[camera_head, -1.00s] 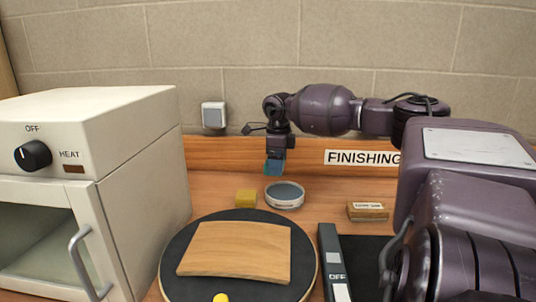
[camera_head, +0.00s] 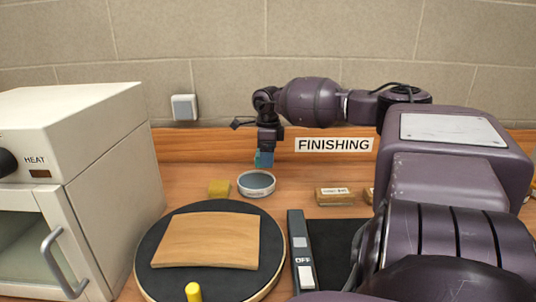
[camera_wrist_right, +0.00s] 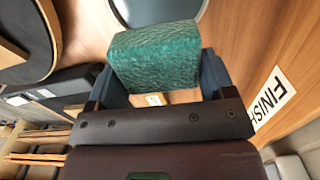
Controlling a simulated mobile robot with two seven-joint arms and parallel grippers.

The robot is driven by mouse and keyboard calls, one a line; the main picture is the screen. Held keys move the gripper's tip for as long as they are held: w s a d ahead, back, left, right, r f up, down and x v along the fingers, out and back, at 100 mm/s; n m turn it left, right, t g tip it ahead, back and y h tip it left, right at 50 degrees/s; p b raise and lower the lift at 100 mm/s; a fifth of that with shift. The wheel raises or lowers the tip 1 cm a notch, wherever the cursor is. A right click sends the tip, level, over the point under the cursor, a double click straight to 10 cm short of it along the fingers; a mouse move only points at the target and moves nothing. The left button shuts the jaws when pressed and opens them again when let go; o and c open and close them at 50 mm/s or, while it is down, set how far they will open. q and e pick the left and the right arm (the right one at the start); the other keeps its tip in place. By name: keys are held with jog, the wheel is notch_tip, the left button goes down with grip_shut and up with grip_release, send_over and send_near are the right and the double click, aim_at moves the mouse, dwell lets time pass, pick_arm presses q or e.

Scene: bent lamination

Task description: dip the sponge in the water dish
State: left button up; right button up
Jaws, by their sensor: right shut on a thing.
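My right gripper (camera_head: 265,158) is shut on a teal-green block, the sponge (camera_wrist_right: 155,55), which sits between its two fingers in the right wrist view. In the head view the sponge (camera_head: 264,160) shows as a small blue-green patch at the fingertips. The water dish (camera_head: 256,185) is a round, pale-rimmed dish with a grey surface on the bench. The gripper appears above and behind it in the head view, apart from it. Part of the dish (camera_wrist_right: 158,8) also shows at the top of the wrist view. My left gripper is not in view.
A yellow block (camera_head: 219,187) lies left of the dish. In front is a dark round turntable (camera_head: 150,250) with a curved wood piece and yellow knob. A white heater box (camera_head: 100,190) stands left. Small wooden blocks (camera_head: 335,196) and a switch strip (camera_head: 300,252) are at right.

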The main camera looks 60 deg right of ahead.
jog(key=shift+w+a+r, duration=0.1)
jog(key=shift+w+r, duration=0.1)
jog(key=shift+w, duration=0.25)
jog(key=shift+w+a+r+n, duration=0.2)
jog(key=shift+w+n, duration=0.1)
jog(key=shift+w, duration=0.1)
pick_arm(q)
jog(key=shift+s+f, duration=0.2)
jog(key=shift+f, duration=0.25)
pick_arm(e)
jog(key=shift+w+f, duration=0.1)
jog(key=shift+w, duration=0.4)
jog(key=shift+f, duration=1.45)
jog(key=shift+f+b, duration=0.55)
jog(key=shift+f, duration=0.75)
jog(key=shift+f+b, duration=0.3)
jog(key=shift+f, duration=1)
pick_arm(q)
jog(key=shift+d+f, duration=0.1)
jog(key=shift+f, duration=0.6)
pick_arm(e)
jog(key=shift+s+f, duration=0.1)
